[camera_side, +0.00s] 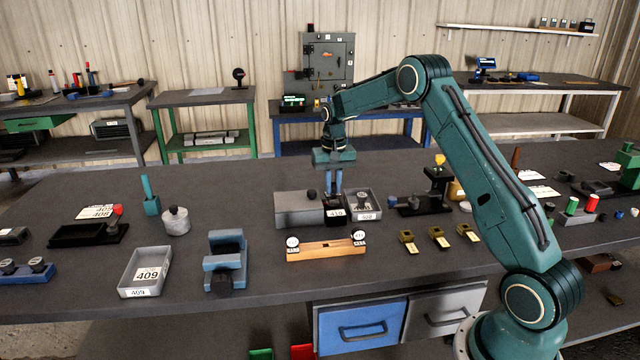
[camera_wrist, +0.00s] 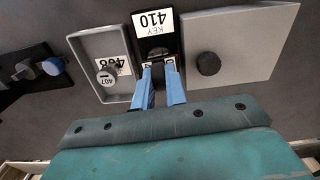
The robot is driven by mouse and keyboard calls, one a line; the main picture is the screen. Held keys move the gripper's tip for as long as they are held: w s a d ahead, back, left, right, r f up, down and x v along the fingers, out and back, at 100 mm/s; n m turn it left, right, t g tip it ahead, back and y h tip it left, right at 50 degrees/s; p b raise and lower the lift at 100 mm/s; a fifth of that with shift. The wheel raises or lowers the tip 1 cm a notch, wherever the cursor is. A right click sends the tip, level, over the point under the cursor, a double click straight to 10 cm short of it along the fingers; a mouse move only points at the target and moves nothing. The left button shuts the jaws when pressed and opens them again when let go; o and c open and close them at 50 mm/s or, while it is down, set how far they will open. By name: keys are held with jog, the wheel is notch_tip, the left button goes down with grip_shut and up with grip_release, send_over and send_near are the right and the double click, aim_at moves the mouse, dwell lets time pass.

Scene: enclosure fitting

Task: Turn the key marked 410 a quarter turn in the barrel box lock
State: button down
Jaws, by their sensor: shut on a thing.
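A grey box (camera_side: 297,210) with a black round knob stands on the bench beneath my arm; it also shows in the wrist view (camera_wrist: 240,50). A black block (camera_wrist: 171,29) with a "KEY 410" label sits against the box, between it and a grey tray. My gripper (camera_side: 333,194) points down at this block, and its blue fingers (camera_wrist: 161,88) are closed at the block's near end. A small key head with a pale tag (camera_wrist: 172,64) shows at the fingertips, mostly hidden. Its marking, its angle and how it sits in the lock cannot be made out.
The grey tray (camera_wrist: 88,44) beside the block carries a 408 label and holds a round piece marked 407 (camera_wrist: 106,78). A wooden rack (camera_side: 325,250) with two round tags stands in front. Several brass padlocks (camera_side: 437,237) lie to the right, a blue vise (camera_side: 227,260) to the left.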

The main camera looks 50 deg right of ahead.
jog(key=c, duration=1.4)
grip_release()
jog(key=shift+o, duration=0.2)
